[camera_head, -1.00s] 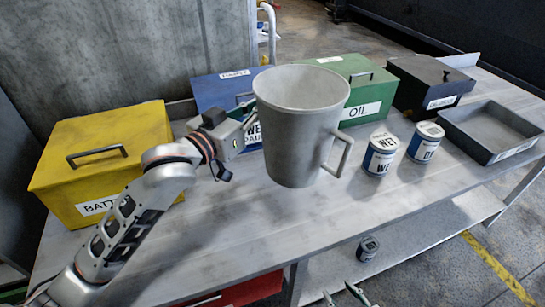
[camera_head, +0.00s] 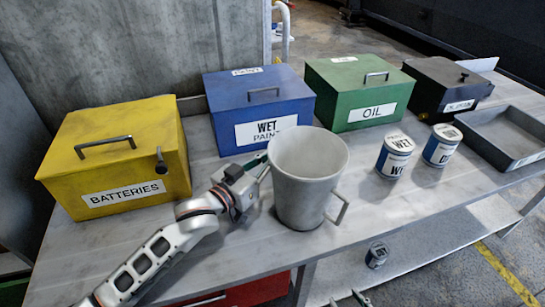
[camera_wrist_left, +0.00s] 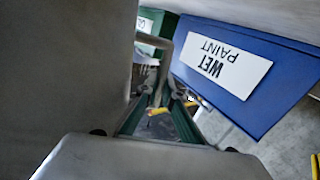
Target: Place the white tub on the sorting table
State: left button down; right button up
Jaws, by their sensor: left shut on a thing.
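The white tub (camera_head: 303,190), a pale grey-white bucket with a side handle, is upright at the front middle of the sorting table (camera_head: 385,215). Its base is at or very near the tabletop; I cannot tell if it touches. My left gripper (camera_head: 264,162) is shut on the tub's left side near the rim. In the left wrist view the tub's wall (camera_wrist_left: 65,70) fills the left side, beside the green fingers (camera_wrist_left: 160,118). My right gripper (camera_head: 348,300) shows only its fingertips at the bottom edge, apart and empty.
Behind stand a yellow batteries box (camera_head: 120,160), a blue wet paint box (camera_head: 258,105), a green oil box (camera_head: 350,90) and a black box (camera_head: 445,85). Two cans (camera_head: 394,158) (camera_head: 441,146) and a grey tray (camera_head: 480,148) are right. Another can (camera_head: 377,255) sits lower.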

pick_arm(q)
jog(key=shift+f, duration=0.1)
jog(key=c, duration=2.2)
grip_release()
jog(key=shift+f, duration=0.1)
jog(key=v, duration=1.2)
